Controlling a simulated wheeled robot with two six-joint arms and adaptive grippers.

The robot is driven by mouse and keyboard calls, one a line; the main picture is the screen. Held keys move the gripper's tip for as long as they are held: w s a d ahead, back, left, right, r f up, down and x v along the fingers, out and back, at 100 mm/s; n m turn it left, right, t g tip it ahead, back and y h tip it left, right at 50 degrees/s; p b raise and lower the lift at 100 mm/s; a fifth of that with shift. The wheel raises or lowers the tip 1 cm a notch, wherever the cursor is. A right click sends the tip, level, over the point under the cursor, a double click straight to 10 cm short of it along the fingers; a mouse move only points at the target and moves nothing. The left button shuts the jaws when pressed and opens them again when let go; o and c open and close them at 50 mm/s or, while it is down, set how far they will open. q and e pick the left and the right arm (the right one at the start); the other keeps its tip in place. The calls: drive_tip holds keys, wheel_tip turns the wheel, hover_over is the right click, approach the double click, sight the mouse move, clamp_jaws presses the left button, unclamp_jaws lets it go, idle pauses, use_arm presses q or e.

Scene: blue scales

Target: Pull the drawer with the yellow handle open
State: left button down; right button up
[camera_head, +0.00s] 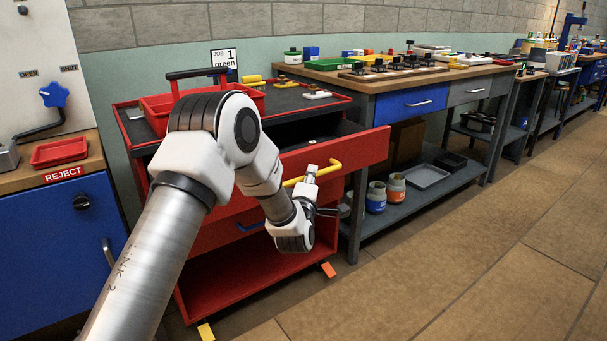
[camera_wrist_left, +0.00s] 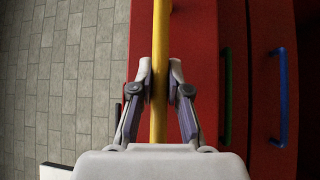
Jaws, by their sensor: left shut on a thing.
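The red drawer (camera_head: 350,152) with the yellow handle is in the red cart and stands out from it, with a dark gap showing behind its front. Its yellow handle (camera_head: 329,164) is a bar on the drawer front. My left gripper (camera_head: 311,178) is at the handle. In the left wrist view the yellow bar (camera_wrist_left: 160,40) runs between the two fingers, and my left gripper (camera_wrist_left: 160,85) is shut on it. My arm hides part of the cart and drawer. My right gripper is in neither view.
Below are drawers with a green handle (camera_wrist_left: 227,95) and a blue handle (camera_wrist_left: 282,95). A workbench (camera_head: 375,82) with a blue drawer (camera_head: 411,102) stands close on the right, jars (camera_head: 397,188) on its shelf. A blue cabinet (camera_head: 50,250) stands left. Floor (camera_head: 470,270) at right is clear.

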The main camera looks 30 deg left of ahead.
use_arm(q)
drive_tip(key=s+d, duration=0.2)
drive_tip(key=d, duration=0.4)
drive_tip(key=shift+s+d+b, duration=0.15)
drive_tip(key=shift+s+b, duration=0.15)
drive_tip(key=shift+s, duration=0.05)
drive_tip(key=c, duration=1.1)
unclamp_jaws()
drive_tip(key=shift+c, duration=0.2)
drive_tip(key=v, duration=1.2)
